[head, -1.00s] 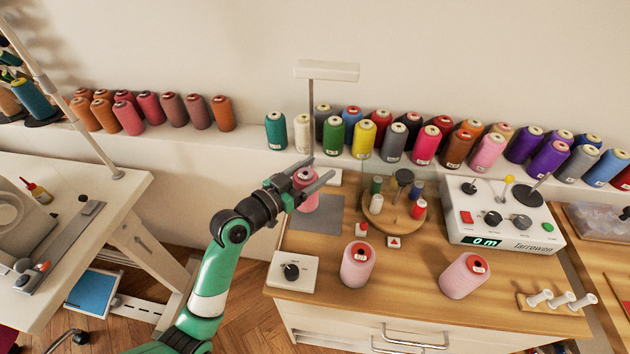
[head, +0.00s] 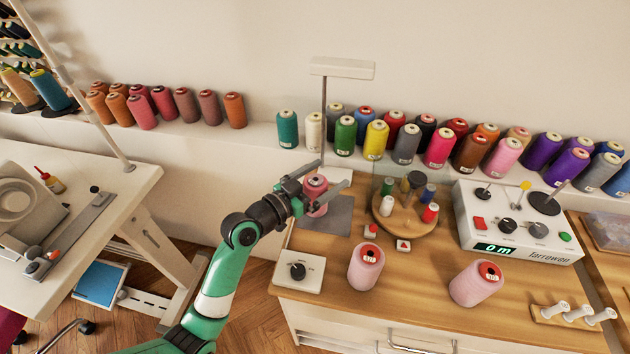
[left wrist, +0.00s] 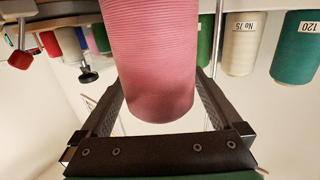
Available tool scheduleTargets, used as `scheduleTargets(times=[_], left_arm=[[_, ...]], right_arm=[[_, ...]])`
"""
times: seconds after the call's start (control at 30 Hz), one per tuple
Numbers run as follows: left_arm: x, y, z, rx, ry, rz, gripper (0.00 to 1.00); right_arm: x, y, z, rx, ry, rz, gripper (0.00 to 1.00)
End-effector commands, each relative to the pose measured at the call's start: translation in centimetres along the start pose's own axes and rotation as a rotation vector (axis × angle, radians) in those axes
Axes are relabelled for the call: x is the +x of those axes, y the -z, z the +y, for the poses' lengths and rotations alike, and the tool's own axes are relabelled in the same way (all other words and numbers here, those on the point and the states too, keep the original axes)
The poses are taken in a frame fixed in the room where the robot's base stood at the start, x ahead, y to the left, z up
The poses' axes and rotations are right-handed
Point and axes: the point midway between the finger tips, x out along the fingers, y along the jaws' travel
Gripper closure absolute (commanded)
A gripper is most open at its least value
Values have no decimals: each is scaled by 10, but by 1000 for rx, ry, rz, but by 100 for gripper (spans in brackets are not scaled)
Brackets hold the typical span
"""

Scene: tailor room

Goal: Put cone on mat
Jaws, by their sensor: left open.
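My left gripper (head: 318,181) is open, with its fingers on either side of a pink thread cone (head: 316,196). In the left wrist view the cone (left wrist: 155,60) stands between the two spread fingers (left wrist: 158,105). The cone appears upright at the back left of the grey mat (head: 340,224); its base is partly hidden by the gripper. Two more pink cones with red tops stand on the wooden bench: one (head: 365,270) in front of the mat, one (head: 478,286) further right. My right gripper is not in view.
A round wooden stand (head: 400,216) with small spools is right of the mat. A white control box (head: 295,272) lies in front, and a metering machine (head: 515,225) stands at the right. A lamp pole (head: 323,115) rises behind the cone. Many coloured cones line the back ledge.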

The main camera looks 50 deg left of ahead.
Motion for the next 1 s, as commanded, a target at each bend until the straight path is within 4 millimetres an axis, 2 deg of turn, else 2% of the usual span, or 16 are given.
scheduleTargets(times=[0.17,0.4,0.53,0.7,1.0], left_arm=[[-28,3,-1,-2,3,-1,1],[-88,2,-1,-1,5,-1,1],[-110,1,-1,-1,3,-1,1],[-120,1,0,1,1,0,1],[-120,2,0,2,-1,2,1]], right_arm=[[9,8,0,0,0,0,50],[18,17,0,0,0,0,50],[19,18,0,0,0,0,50],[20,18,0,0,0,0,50],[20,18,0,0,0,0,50]])
